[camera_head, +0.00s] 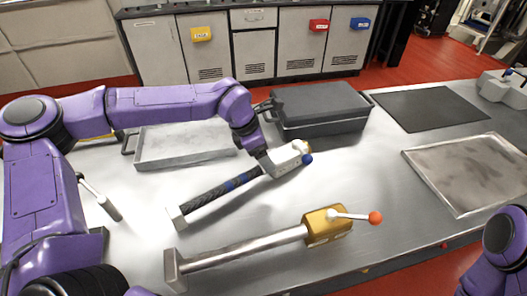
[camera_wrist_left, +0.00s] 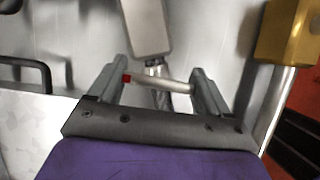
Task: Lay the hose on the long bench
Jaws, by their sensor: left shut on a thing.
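My left gripper (camera_wrist_left: 158,88) has its two grey fingers closed on a short pale tube (camera_wrist_left: 165,85) with a red end, seen between them in the left wrist view. I take it to be the hose; it cannot be made out clearly in the head view. There, my left gripper (camera_head: 283,163) is above the middle of the long bench (camera_head: 375,175), at the upper right end of a dark ribbed length (camera_head: 215,195) with blue marks. Whether it touches this is unclear. My right gripper is out of view; only its purple arm shows at the lower right.
A gold block (camera_head: 328,225) with a red-knobbed lever and a silver pipe lies in front. A grey tray (camera_head: 150,162) and dark case (camera_head: 318,127) stand behind. A black mat (camera_head: 425,107) and stained tray (camera_head: 478,172) are at right. Bare bench lies between.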

